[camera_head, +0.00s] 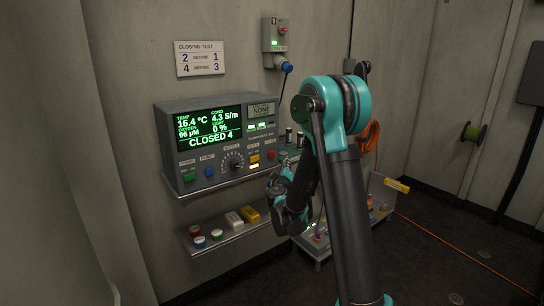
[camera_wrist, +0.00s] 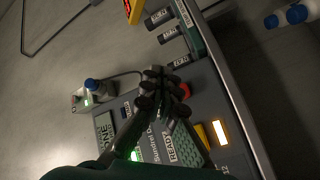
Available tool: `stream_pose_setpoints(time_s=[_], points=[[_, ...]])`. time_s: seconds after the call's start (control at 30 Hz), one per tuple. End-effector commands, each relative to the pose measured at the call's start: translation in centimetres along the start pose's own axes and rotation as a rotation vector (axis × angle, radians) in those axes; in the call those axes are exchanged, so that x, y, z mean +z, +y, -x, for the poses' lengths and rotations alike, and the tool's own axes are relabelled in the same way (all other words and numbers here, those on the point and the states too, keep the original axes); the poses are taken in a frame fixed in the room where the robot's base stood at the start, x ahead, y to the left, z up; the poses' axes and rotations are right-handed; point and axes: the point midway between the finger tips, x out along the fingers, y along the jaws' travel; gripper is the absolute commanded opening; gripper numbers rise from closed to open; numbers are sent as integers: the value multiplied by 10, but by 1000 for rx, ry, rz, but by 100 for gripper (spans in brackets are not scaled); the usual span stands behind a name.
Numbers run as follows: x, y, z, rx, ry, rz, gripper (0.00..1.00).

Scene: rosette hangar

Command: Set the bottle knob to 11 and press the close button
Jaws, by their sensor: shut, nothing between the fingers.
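The grey control panel (camera_head: 200,105) hangs on the wall in the head view. Its green screen (camera_head: 208,125) reads "CLOSED 4", 16.4 °C and 96 µM. The bottle knob (camera_head: 232,161) is a dark dial with a scale around it; its setting is too small to read. A yellow button (camera_head: 254,158) and a red button (camera_head: 271,155) sit to its right. My gripper (camera_head: 278,186) is shut and empty, in front of the panel's lower right. In the wrist view, my gripper (camera_wrist: 163,88) partly covers a red button (camera_wrist: 185,90).
A green button (camera_head: 189,177) and a blue button (camera_head: 210,171) are at the panel's left. A shelf below holds several caps and a yellow block (camera_head: 250,214). A sign (camera_head: 199,58) reads "CLOSING TEST". Dark cylinders (camera_head: 290,134) stand right of the panel, near my arm.

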Motion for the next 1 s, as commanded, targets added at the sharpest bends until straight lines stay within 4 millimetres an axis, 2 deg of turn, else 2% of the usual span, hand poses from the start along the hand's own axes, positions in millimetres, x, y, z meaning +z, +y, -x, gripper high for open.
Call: stream_pose_setpoints(time_s=[0.3,0.5,1.0], points=[[-22,-23,-30,-1,1,0,0],[-31,-31,-43,0,0,0,0],[-35,-35,-48,0,0,0,0]])
